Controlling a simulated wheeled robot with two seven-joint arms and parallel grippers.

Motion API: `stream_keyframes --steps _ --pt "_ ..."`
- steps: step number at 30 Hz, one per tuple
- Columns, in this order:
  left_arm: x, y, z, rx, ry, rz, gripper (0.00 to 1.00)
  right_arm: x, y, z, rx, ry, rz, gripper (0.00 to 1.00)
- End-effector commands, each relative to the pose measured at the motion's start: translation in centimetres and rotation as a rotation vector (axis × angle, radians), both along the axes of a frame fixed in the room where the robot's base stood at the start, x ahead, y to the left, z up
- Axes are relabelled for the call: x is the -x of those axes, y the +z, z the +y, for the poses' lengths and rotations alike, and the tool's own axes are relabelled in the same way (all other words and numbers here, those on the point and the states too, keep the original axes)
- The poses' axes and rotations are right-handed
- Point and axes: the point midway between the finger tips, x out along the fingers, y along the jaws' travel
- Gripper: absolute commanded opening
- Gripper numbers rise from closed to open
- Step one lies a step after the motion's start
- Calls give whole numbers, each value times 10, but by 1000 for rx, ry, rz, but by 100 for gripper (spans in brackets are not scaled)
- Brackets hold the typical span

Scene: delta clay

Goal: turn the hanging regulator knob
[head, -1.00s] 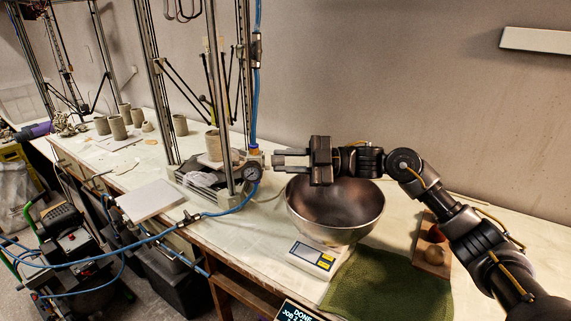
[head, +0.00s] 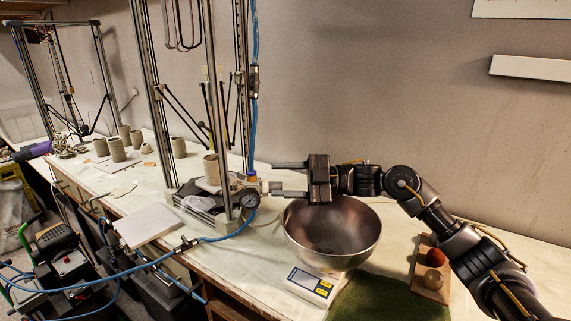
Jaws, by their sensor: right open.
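The hanging regulator (head: 252,182) is beside the right post of the printer frame, below a blue hose. Its round gauge (head: 249,199) faces me. A pale end, which seems to be the knob (head: 264,187), points right toward my right gripper; its outline is small and unclear. My right gripper (head: 276,179) comes in from the right with its two fingers spread wide, one above the other, pointing left. Its lower fingertip appears close to the pale end; I cannot tell whether they touch. Nothing is between the fingers. My left gripper is out of view.
A steel bowl (head: 333,232) stands on a scale (head: 312,285) just below my right gripper. Clay cups (head: 117,149) stand at the back left. A blue hose (head: 226,236) runs left.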

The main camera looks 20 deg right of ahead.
Motion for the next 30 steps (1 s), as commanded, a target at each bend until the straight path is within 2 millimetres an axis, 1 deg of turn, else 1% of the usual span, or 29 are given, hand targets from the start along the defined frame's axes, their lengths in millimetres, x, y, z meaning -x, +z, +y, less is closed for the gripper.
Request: stream_keyframes --steps 1,3,7,10,11,15,18,21,25,30 --pt "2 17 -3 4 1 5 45 0 22 0 -3 -1 -5 45" --pt "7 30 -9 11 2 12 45 14 35 4 -1 2 -5 45" --pt "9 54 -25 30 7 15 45 35 63 10 -1 1 -4 45" --pt "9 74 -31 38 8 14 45 52 83 15 -1 1 -4 45" --pt "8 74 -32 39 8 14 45 60 81 17 1 3 -3 45" --pt "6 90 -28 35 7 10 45 90 93 26 0 2 -2 45" --pt "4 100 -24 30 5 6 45 107 101 31 -1 1 -3 45" --pt "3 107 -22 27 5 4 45 120 106 35 0 1 -2 45" --pt "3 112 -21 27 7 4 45 130 109 38 -1 0 -2 45" --pt "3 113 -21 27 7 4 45 134 109 39 -2 -1 -3 45"
